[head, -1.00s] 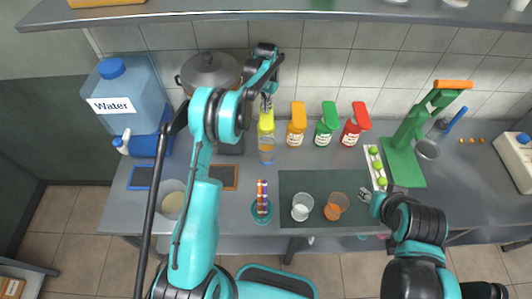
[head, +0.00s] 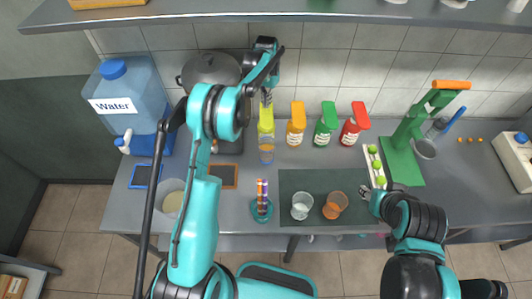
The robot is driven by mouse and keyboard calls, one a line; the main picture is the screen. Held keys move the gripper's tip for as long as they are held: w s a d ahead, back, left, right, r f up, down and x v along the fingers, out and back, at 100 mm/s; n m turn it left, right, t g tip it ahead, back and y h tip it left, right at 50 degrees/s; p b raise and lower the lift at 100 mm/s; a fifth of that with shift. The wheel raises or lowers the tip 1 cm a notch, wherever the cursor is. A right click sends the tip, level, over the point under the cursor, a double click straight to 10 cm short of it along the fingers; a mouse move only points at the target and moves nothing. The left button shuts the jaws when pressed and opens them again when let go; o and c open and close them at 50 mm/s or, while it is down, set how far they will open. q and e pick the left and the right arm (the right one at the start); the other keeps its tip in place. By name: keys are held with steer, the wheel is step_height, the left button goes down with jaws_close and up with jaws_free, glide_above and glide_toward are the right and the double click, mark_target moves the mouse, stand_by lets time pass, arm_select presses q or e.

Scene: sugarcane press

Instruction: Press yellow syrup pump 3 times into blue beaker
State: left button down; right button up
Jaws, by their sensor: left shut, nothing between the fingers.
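The yellow syrup pump (head: 266,125) stands upright at the left end of the row of pump bottles against the tiled wall. A small bluish clear beaker (head: 267,154) stands right in front of it, with yellow-orange liquid inside. My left gripper (head: 266,100) is shut and empty, pointing down at the top of the yellow pump. I cannot tell whether its tips touch the pump head. My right gripper (head: 366,193) is low at the right edge of the dark mat, small and partly hidden by its arm, so its opening is unclear.
Orange (head: 296,126), green (head: 326,125) and red (head: 354,125) pumps stand to the right. Two glasses (head: 301,205) (head: 335,205) are on the dark mat (head: 318,178). A green press (head: 404,150) stands at right, a water jug (head: 128,98) at left. The counter between mat and pumps is clear.

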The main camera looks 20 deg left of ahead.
mark_target(266, 110)
arm_select(q)
steer(key=shift+f, duration=0.1)
steer(key=shift+f+b, duration=1.75)
steer(key=shift+f, duration=0.5)
steer(key=shift+r, duration=0.1)
steer(key=shift+r+p, duration=1.15)
steer(key=shift+r, duration=1.15)
steer(key=shift+f, duration=0.2)
